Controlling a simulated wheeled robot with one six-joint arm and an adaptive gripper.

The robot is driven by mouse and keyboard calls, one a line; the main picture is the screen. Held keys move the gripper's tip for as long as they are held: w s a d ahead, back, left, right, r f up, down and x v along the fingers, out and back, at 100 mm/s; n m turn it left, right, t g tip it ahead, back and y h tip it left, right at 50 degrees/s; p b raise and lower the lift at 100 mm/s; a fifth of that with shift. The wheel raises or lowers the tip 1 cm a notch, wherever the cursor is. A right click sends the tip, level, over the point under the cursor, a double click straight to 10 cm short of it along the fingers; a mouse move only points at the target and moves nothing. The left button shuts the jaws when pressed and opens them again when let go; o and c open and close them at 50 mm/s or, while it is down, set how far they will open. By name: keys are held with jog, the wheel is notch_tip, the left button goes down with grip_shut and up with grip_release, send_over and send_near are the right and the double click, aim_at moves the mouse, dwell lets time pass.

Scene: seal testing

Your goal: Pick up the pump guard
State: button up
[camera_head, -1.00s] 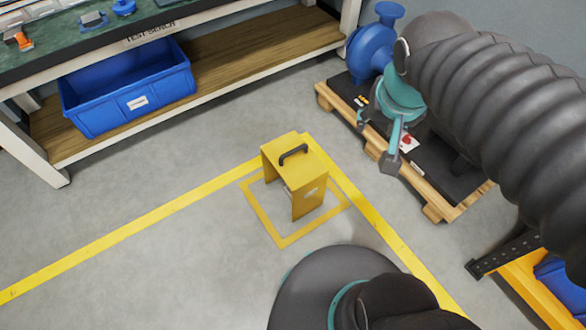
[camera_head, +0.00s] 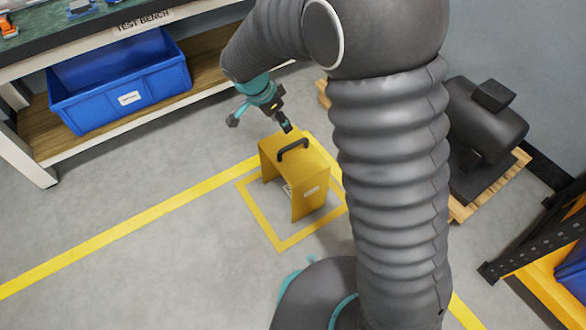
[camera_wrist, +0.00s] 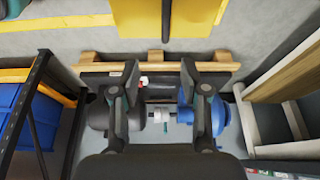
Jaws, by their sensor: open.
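The pump guard (camera_head: 312,190) is a yellow box-like cover with an open lower side and a black handle (camera_head: 293,146) on top. It stands upright on the floor inside a yellow outlined square. My gripper (camera_head: 260,124) is open and empty, just up and left of the handle in the head view, apart from it. In the wrist view the fingers (camera_wrist: 159,67) are spread, and part of the guard (camera_wrist: 195,18) with its dark handle (camera_wrist: 166,18) shows at the top edge, beyond the fingertips. The guard's upper part is cut off there.
A wooden pallet (camera_wrist: 220,64) carries a dark motor (camera_head: 485,120) and a blue pump (camera_wrist: 213,115). A test bench (camera_head: 75,48) with a blue bin (camera_head: 95,100) on its lower shelf stands at the left. A dark rack (camera_head: 535,237) is at the right. The lower-left floor is clear.

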aim_at(292, 144)
jog(key=x, duration=0.3)
jog(key=a+x, duration=0.1)
jog(key=x, duration=0.2)
jog(key=b+x, duration=0.1)
jog(key=x, duration=0.2)
jog(key=shift+a+f, duration=0.35)
jog(key=shift+f, duration=0.1)
jog(key=shift+d+b+x, duration=0.1)
jog(key=shift+b+x, duration=0.1)
jog(key=shift+x, duration=1.3)
jog(key=shift+d+b+x, duration=0.15)
jog(key=shift+x, duration=1.35)
jog(key=shift+w+r, duration=0.15)
grip_shut()
